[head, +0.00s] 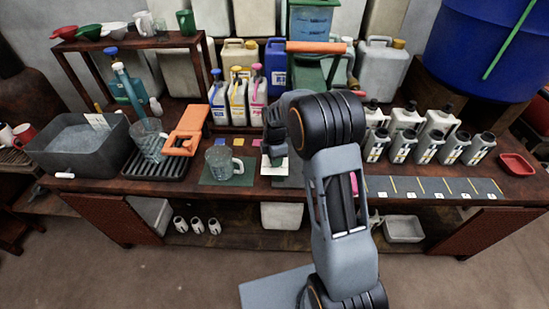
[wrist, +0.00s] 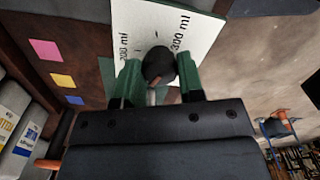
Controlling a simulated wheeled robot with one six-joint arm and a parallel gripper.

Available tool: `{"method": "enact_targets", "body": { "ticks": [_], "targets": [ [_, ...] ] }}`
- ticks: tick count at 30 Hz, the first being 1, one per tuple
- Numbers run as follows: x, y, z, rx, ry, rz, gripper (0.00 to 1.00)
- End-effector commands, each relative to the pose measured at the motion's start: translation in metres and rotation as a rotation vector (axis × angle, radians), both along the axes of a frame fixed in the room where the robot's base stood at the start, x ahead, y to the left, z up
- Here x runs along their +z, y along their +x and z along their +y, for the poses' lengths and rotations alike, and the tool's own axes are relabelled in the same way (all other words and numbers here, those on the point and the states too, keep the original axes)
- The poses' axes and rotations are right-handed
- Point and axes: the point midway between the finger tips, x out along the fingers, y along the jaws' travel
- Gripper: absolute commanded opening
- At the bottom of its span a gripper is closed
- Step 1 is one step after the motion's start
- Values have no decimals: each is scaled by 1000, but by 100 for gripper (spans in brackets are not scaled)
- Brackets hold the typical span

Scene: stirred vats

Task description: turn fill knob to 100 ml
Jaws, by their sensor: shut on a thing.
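The fill knob (wrist: 158,66) is dark and round, with a small orange-brown mark on it. It stands in front of a white dial plate (wrist: 205,22) printed with black ticks and ml labels, which appear tilted in the wrist view. The 100 ml mark cannot be made out. My gripper (wrist: 160,80) has green fingers on both sides of the knob and is shut on it. In the head view my gripper (head: 275,150) is at the dial at the bench's front edge, and my arm hides the knob.
A glass jug (head: 222,163) stands on a dark green mat left of my gripper. Several grey-white bottles (head: 428,148) and a red tray (head: 517,164) stand right of my arm.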

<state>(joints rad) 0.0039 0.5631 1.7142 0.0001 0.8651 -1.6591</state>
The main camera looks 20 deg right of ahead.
Motion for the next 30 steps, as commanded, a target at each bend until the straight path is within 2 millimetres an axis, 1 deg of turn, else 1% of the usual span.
{"method": "enact_targets", "body": {
  "ticks": [13,14,21,22,30],
  "targets": [
    [2,1,0,11,0,-6,12],
    [2,2,0,11,0,-6,36],
    [1,1,0,10,-1,-3,59],
    [1,1,0,10,-1,-3,61],
    [2,1,0,9,0,-2,61]
  ]
}}
